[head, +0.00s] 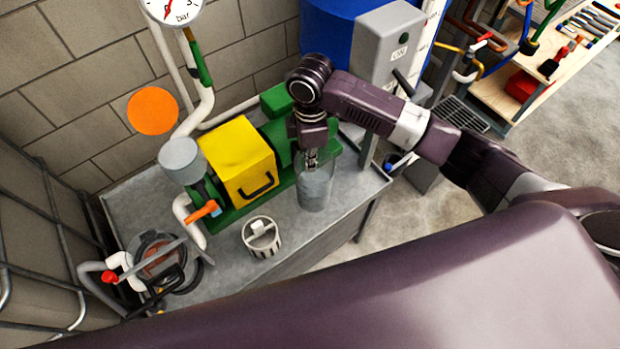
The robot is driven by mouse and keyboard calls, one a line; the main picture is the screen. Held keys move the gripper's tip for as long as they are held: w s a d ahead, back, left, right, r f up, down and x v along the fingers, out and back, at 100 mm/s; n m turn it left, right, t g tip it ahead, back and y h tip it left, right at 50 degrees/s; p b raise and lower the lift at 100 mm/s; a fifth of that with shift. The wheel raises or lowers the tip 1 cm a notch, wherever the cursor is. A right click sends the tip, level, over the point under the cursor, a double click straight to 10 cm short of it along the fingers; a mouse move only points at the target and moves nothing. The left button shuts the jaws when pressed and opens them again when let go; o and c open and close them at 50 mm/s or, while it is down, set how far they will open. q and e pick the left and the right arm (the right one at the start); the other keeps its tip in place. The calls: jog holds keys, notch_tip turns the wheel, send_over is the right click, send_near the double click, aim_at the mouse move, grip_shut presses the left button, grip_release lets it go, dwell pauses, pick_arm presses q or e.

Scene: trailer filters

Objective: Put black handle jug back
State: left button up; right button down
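A clear, greyish jug (314,190) stands upright at the right end of the grey metal bench (225,265), in front of the green pump base. My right gripper (312,159) points down at the jug's rim, its narrow fingers overlapping the top of the jug. I cannot tell whether the fingers are closed on it, and no handle shows clearly there. A clear round vessel (158,255) with black handle-like parts sits at the bench's left end. My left gripper is not in view.
A yellow box (236,158) with a black handle sits on the green machine. A white slotted basket (262,237) stands in front. An orange valve lever (203,210) juts out nearby. A grey control box (385,50) and blue tank (330,25) stand behind. Floor is clear at right.

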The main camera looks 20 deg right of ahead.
jog(key=shift+f, duration=4.05)
jog(key=c, duration=2.6)
grip_release()
jog(key=shift+f, duration=0.2)
jog(key=shift+c, duration=0.2)
jog(key=o, duration=0.5)
notch_tip(320, 180, up, 12)
jog(key=shift+w+r, duration=0.1)
jog(key=shift+r, duration=0.1)
